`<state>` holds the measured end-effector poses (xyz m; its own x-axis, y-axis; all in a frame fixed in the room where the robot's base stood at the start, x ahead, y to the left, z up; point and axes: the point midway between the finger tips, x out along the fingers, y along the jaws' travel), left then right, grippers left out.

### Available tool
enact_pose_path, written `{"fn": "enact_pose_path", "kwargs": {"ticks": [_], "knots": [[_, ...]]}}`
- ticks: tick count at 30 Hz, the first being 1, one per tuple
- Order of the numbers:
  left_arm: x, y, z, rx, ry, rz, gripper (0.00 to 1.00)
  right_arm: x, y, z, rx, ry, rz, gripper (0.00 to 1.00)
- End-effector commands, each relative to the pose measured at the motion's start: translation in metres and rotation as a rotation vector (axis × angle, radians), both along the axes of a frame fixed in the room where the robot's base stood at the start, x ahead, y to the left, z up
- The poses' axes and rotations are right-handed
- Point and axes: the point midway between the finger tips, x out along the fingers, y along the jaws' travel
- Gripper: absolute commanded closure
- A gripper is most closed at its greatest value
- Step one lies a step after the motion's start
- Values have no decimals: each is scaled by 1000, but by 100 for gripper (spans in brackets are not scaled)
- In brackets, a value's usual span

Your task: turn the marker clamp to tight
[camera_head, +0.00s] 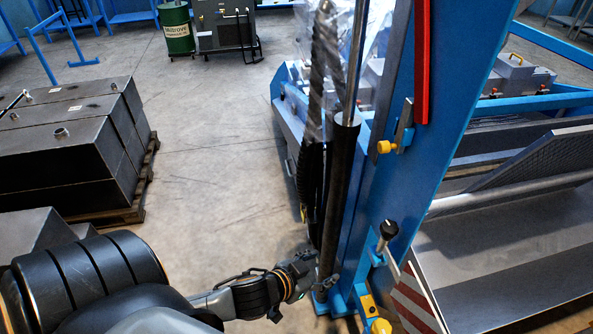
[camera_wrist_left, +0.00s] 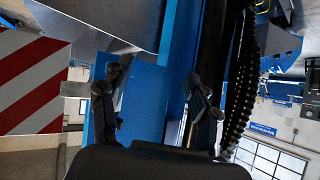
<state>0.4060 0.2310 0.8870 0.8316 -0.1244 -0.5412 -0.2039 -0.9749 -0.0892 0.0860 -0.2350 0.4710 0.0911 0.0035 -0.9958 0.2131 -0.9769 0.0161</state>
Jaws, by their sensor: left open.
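A small yellow knob (camera_head: 384,147) with a grey metal plate sits on the blue post (camera_head: 437,128), beside a red strip. Lower down, a lever with a black ball end (camera_head: 389,229) sticks out from the post. Another yellow knob (camera_head: 380,326) is at the foot. I cannot tell for certain which of these is the marker clamp. My left gripper (camera_head: 318,278) is low beside the post, left of the black-ended lever and below the upper yellow knob. In the left wrist view its fingers (camera_wrist_left: 155,100) stand apart, with blue metal beyond them and nothing held. My right gripper is out of view.
A black cylinder (camera_head: 341,185) and a dark cable chain (camera_head: 313,180) run down close to my left gripper. A red-and-white striped panel (camera_head: 416,298) and metal trays (camera_head: 490,240) are at the right. Dark boxes (camera_head: 65,150) stand on a pallet at the left. The floor between is clear.

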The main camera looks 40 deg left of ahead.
Motion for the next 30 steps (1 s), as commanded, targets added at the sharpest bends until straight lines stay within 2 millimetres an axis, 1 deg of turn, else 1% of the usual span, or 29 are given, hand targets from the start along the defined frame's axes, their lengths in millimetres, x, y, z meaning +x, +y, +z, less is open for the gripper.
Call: {"fn": "enact_pose_path", "kwargs": {"ticks": [1,3,13,21,27,30], "knots": [[0,3,-13,6,10,6,38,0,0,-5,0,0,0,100],[0,7,-26,15,25,12,38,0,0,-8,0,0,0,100],[-5,24,-90,52,95,36,38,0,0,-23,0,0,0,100],[-14,37,-142,77,156,53,38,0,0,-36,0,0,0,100],[-21,44,-174,90,194,62,38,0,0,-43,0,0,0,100],[-24,46,-184,95,207,65,38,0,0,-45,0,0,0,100]]}}
